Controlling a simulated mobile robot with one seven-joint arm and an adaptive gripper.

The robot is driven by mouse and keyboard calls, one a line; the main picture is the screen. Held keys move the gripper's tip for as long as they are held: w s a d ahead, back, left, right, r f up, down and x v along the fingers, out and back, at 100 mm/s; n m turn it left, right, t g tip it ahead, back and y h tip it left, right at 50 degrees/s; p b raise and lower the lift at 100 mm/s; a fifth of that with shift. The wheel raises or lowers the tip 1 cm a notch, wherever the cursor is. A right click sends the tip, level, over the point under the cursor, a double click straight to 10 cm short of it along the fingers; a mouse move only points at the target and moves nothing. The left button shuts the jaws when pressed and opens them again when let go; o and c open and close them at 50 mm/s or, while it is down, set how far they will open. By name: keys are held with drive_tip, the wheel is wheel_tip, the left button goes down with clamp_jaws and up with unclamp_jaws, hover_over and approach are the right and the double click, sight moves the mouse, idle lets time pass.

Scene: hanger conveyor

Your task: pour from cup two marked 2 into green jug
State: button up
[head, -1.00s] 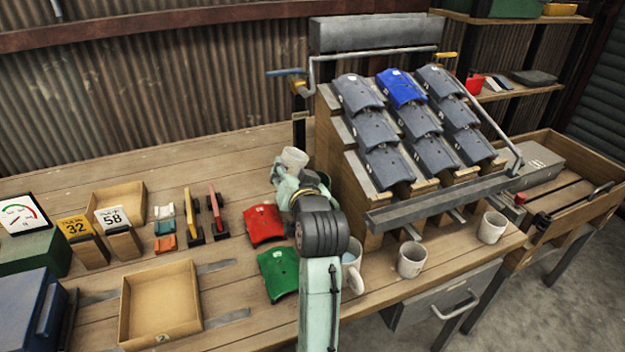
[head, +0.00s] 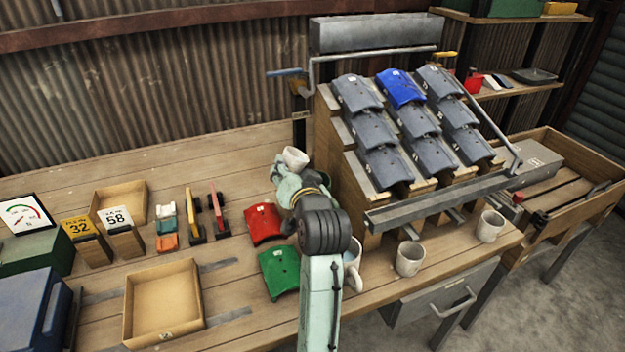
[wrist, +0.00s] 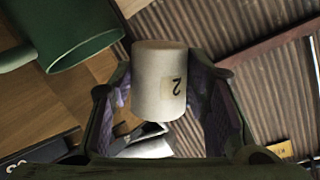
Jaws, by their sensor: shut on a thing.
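A white cup with an upside-down 2 on its label is held between the two fingers of my gripper (wrist: 158,78) in the wrist view; this is cup two (wrist: 152,85). In the head view the cup (head: 295,157) is above the bench, left of the tile rack, and looks tilted. My gripper (head: 284,180) is shut on it there. The green jug (wrist: 88,30) shows in the wrist view at upper left, its open mouth beside the cup and apart from it in the picture. I cannot pick out the jug in the head view; my arm may hide it. The cup's contents are not visible.
A red tile (head: 264,222) and a green tile (head: 279,270) lie left of my arm. Mugs stand right of it, one partly hidden (head: 352,262), others clear (head: 410,259) (head: 490,227). The tile rack (head: 375,212) stands close right. An open wooden tray (head: 190,338) is at front left.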

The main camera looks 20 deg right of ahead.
drive_tip(key=shift+r+m, duration=0.15)
drive_tip(key=shift+m, duration=0.35)
drive_tip(key=shift+a+m+y, duration=0.1)
drive_tip(key=shift+m+y, duration=0.2)
drive_tip(key=shift+m, duration=0.1)
drive_tip(key=shift+r, duration=0.1)
drive_tip(key=shift+m, duration=0.3)
drive_tip(key=shift+m, duration=0.3)
drive_tip(key=shift+m+y, duration=0.4)
